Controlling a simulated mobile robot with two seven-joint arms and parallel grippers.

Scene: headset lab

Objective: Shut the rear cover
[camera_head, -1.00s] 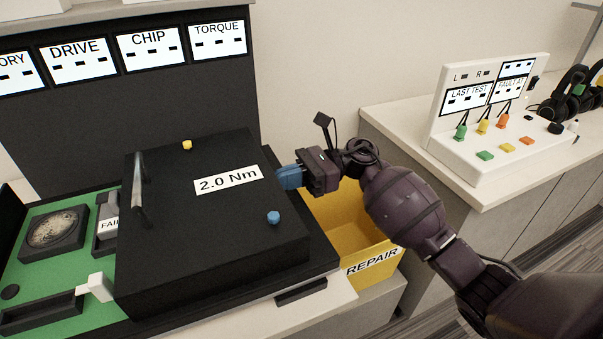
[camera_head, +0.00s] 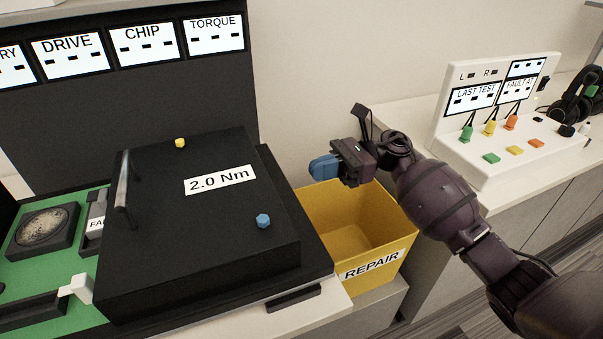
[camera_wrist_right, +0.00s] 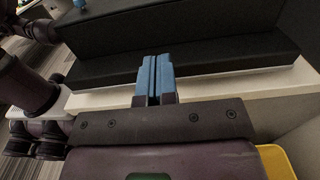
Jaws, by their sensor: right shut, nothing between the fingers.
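The rear cover (camera_head: 170,245) is a black lid with a silver bar handle (camera_head: 123,182), a "2.0 Nm" label (camera_head: 220,180), a yellow knob (camera_head: 180,143) and a blue knob (camera_head: 263,221). It lies flat over the black base at the bench's right, with no gap that I can make out. My right gripper (camera_head: 325,168) is shut and empty, to the right of the cover and apart from it, above the yellow bin. Its blue fingers (camera_wrist_right: 154,80) are together in the right wrist view, with black housing beyond them. My left gripper is not in view.
A yellow "REPAIR" bin (camera_head: 400,235) stands right of the bench. A green board (camera_head: 55,240) with parts lies left of the cover. Labelled screens (camera_head: 142,43) stand behind. A white test panel (camera_head: 500,135) and headphones (camera_head: 575,98) are on the right counter.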

